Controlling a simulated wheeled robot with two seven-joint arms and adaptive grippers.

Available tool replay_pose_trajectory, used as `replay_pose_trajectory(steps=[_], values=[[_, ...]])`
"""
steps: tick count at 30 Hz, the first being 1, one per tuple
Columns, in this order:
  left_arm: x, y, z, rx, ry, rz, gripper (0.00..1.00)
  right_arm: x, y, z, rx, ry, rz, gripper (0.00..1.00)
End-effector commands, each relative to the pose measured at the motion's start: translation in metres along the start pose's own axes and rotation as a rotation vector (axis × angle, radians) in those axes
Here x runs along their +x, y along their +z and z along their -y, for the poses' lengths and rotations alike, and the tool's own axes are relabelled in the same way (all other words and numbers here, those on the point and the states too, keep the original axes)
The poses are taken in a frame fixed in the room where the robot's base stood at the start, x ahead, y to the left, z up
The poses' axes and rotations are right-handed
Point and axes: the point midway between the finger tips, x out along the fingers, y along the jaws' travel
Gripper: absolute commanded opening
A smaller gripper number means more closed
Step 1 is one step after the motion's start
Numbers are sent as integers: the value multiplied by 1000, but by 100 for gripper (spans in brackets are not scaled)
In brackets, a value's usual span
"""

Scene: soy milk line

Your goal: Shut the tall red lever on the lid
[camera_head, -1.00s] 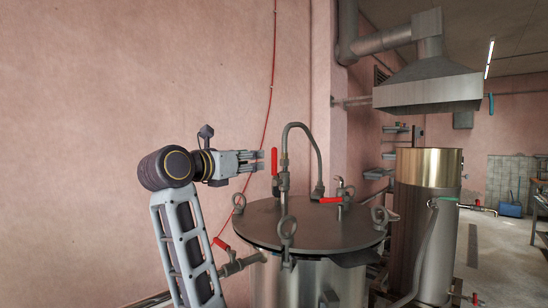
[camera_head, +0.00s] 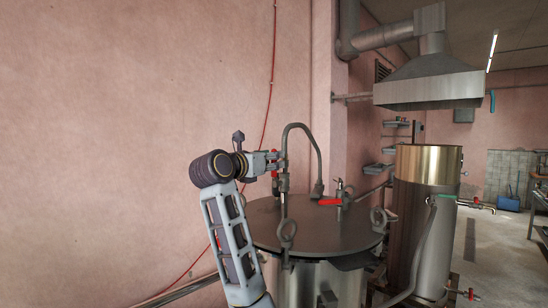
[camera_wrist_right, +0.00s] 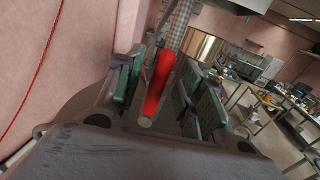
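The tall red lever (camera_head: 275,174) stands on the pipe fitting above the round metal lid (camera_head: 335,232). My right gripper (camera_head: 275,161) is level with the lever and hides its middle in the head view. In the right wrist view the red lever (camera_wrist_right: 159,82) lies between the two green-padded fingers of my right gripper (camera_wrist_right: 162,92). The fingers are open, one on each side of it. The left finger is close to the lever; whether it touches I cannot tell. My left gripper is not in view.
A grey curved pipe (camera_head: 318,150) rises just right of the gripper. Ring-topped clamps (camera_head: 287,232) stand around the rim. A tall metal cylinder (camera_head: 425,215) stands to the right.

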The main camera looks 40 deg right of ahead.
Motion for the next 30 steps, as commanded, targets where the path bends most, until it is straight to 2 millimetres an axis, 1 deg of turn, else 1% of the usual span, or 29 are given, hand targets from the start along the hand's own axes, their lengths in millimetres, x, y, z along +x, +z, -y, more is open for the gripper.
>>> replay_pose_trajectory(steps=[3, 7, 19, 27, 28, 30], values=[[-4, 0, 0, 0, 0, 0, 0, 10, 1, 0, -2, -1, 0, 38], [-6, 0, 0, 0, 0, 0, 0, 16, 1, 0, -2, 0, 0, 38], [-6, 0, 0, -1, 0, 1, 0, 19, 0, 0, -1, 1, -1, 38], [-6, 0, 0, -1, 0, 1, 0, 19, 0, 0, 0, 1, -1, 3], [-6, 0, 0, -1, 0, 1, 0, 19, 0, 0, 0, 1, -1, 0], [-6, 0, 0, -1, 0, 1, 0, 19, 0, 0, -1, 1, -1, 0]])
